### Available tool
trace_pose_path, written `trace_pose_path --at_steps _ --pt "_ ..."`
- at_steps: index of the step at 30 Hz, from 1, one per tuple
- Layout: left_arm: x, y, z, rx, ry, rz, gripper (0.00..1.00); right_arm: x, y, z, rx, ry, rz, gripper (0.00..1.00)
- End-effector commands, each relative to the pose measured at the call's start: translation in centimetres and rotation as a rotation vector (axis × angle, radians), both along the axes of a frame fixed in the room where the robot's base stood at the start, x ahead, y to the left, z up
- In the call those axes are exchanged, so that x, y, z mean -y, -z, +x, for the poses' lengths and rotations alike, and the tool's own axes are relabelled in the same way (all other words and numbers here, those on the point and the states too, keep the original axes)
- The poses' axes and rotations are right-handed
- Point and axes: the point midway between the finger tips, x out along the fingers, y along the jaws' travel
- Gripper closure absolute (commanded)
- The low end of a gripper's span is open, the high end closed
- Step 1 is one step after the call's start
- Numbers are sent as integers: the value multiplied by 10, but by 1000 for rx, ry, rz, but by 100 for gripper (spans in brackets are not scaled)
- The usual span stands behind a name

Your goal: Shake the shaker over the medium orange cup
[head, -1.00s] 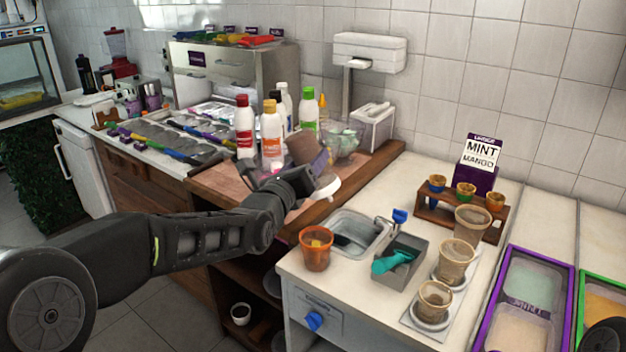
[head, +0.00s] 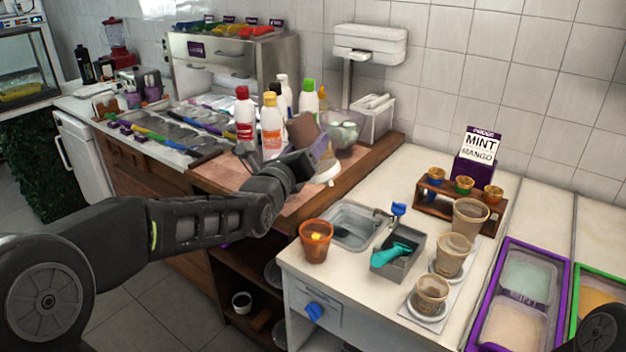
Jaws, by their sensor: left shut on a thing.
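My left gripper (head: 318,158) is shut on a brown shaker (head: 303,129) with a white end. The shaker is tilted, brown part up and to the left, white end down and to the right; the gripper hides its middle. It is in front of the bottles, above the wooden counter's edge. Three translucent brownish-orange cups stand in a row at the right, the medium orange cup (head: 453,256) between a smaller and a larger one. The shaker is well to the left of them. My right gripper is out of view.
An orange tub (head: 316,242) stands by the sink (head: 352,226). A grey bin (head: 398,262) with a teal scoop is left of the cups. A small wooden rack (head: 437,205) stands behind them. Purple-framed dessert trays (head: 512,312) are at the right.

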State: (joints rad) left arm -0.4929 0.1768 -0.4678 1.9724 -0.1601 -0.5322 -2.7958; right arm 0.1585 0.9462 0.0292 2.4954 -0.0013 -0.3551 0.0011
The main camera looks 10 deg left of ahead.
Motion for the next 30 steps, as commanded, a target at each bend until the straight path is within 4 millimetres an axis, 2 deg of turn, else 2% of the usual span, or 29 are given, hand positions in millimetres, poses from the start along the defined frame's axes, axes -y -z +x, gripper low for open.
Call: trace_pose_path --at_steps 4,10,14,30 --pt "0 10 0 2 0 0 95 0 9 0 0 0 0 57" --pt "0 58 0 0 0 0 95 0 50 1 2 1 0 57" --pt "0 79 0 3 0 0 95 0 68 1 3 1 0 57" --pt "0 78 0 3 0 0 95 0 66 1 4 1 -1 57"
